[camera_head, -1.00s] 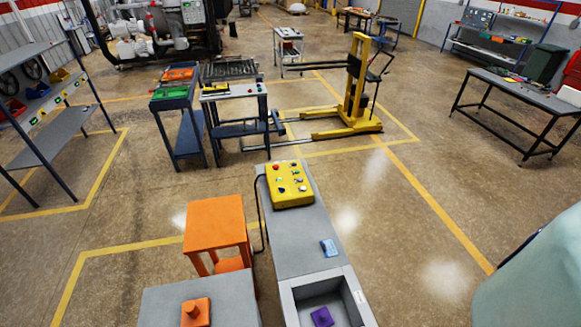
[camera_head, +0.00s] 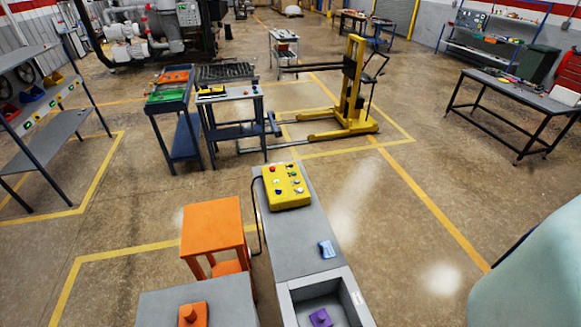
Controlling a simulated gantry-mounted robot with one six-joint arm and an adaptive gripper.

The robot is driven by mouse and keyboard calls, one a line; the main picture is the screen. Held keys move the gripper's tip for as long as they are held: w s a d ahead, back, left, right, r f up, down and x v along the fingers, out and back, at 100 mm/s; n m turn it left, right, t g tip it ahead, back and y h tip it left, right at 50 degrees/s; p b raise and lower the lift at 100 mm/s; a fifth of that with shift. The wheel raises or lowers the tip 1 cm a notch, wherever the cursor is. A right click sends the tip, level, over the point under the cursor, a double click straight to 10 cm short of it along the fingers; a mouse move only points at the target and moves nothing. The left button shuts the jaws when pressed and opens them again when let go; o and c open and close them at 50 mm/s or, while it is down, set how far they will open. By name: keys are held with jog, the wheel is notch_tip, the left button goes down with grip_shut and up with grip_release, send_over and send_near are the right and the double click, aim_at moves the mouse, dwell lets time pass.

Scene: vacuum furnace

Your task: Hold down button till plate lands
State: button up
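A yellow control box (camera_head: 286,186) with several coloured buttons lies on the far end of a long grey bench (camera_head: 297,240). A red button (camera_head: 271,169) shows at its far left corner, with green, white and dark buttons around it. I cannot tell which button the task means. A yellow stacker (camera_head: 352,95) with a mast and forks stands on the floor beyond. No plate can be made out with certainty. My gripper is not in view. A pale rounded shape at the lower right edge is cut off by the frame.
An orange table (camera_head: 212,228) stands left of the bench. A grey block with an orange part (camera_head: 193,314) is in front. A grey bin (camera_head: 350,298) holds a purple part (camera_head: 320,318). A blue card (camera_head: 326,249) lies on the bench. Open floor lies to the right.

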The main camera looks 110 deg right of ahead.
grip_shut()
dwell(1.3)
